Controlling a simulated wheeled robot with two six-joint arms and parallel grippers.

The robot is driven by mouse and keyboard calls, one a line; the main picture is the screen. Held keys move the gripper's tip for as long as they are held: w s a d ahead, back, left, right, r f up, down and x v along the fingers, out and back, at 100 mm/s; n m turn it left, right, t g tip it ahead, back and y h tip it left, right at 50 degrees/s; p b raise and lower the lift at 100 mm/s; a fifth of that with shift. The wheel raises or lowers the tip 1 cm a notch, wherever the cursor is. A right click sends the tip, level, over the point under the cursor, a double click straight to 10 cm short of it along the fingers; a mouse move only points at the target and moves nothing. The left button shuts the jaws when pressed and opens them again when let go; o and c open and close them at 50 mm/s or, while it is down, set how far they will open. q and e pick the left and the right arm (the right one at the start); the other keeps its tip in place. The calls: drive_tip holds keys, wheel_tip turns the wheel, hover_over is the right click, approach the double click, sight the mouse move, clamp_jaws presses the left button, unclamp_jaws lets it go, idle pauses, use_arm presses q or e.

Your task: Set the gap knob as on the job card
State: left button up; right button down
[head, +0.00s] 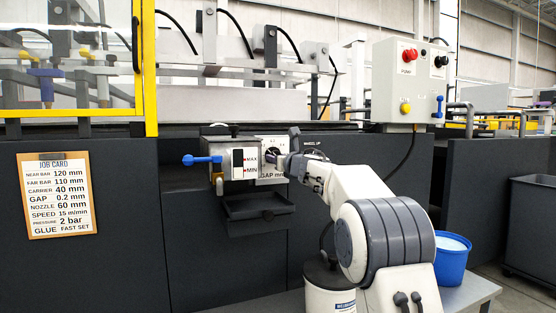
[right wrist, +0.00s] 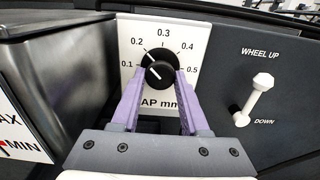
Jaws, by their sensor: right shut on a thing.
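The gap knob (right wrist: 158,72) is a round black dial with a white pointer line, on a white plate (right wrist: 127,86) marked 0.1 to 0.5 in mm. Its pointer slants to the upper left, towards the 0.1–0.2 side; the exact reading is hard to tell. My right gripper (right wrist: 161,82) is shut on the knob, a purple finger on each side. In the head view, my right gripper (head: 287,162) hides most of the knob. The job card (head: 58,196) hangs at the left and reads GAP 0.2 mm. My left gripper is not in view.
A MAX/MIN level gauge (head: 244,163) and a blue-handled valve (head: 203,160) sit left of the knob, above a dark tray (head: 258,207). A white wheel lever (right wrist: 254,99) is to its right. A blue bucket (head: 452,262) stands at lower right.

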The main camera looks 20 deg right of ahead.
drive_tip(key=shift+f, duration=0.15)
drive_tip(key=shift+c, duration=2.2)
unclamp_jaws()
drive_tip(key=s+b, duration=0.2)
drive_tip(key=s, duration=0.8)
drive_tip(key=shift+s+d+b, duration=0.2)
drive_tip(key=shift+s+b, duration=0.05)
drive_tip(key=shift+b, duration=0.05)
